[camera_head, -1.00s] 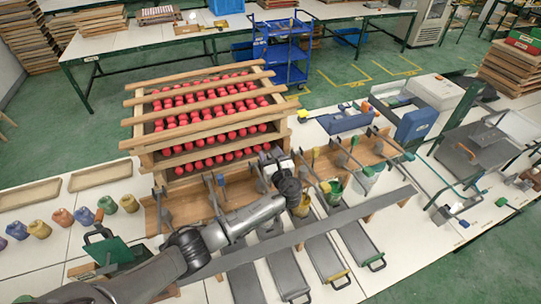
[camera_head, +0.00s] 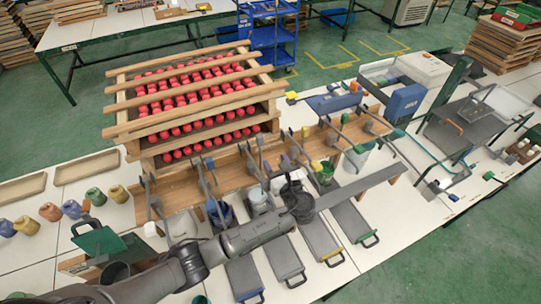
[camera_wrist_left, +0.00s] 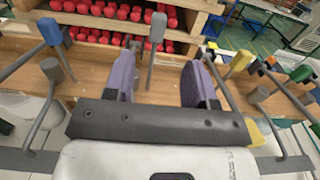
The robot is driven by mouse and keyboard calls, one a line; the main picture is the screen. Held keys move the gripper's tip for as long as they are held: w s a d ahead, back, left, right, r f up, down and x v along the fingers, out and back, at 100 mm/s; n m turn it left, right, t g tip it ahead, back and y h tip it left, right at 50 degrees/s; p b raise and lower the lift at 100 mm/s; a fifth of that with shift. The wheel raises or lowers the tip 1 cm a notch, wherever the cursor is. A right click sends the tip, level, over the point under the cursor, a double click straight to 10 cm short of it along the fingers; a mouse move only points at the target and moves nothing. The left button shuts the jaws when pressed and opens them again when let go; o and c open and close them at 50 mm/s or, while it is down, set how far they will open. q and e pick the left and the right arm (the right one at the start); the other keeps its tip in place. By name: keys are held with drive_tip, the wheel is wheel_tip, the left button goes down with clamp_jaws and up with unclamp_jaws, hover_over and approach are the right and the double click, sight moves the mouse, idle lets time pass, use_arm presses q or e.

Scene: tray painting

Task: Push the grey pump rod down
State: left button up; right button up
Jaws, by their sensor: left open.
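The grey pump rod is a thin upright lever with a grey rounded tip; it shows in the left wrist view (camera_wrist_left: 157,30) in the gap between my fingers, nearer the left one. It appears apart from both fingers; its depth relative to the fingertips is unclear. In the head view, the grey tip (camera_head: 267,167) is just left of my left gripper (camera_head: 285,170). My left gripper is open and empty, with purple finger pads (camera_wrist_left: 160,78). My right gripper is not in view.
A blue-tipped rod (camera_wrist_left: 50,32) stands left of the grey one and a yellow-tipped rod (camera_wrist_left: 240,61) right. A wooden crate of red pieces (camera_head: 190,138) stands behind the row. Grey lidded trays (camera_head: 280,258) lie in front. Small coloured pots (camera_head: 48,211) stand left.

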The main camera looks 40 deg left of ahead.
use_arm(q)
drive_tip(key=shift+s+d, duration=0.3)
drive_tip(key=shift+d, duration=0.2)
drive_tip(key=shift+c, duration=0.2)
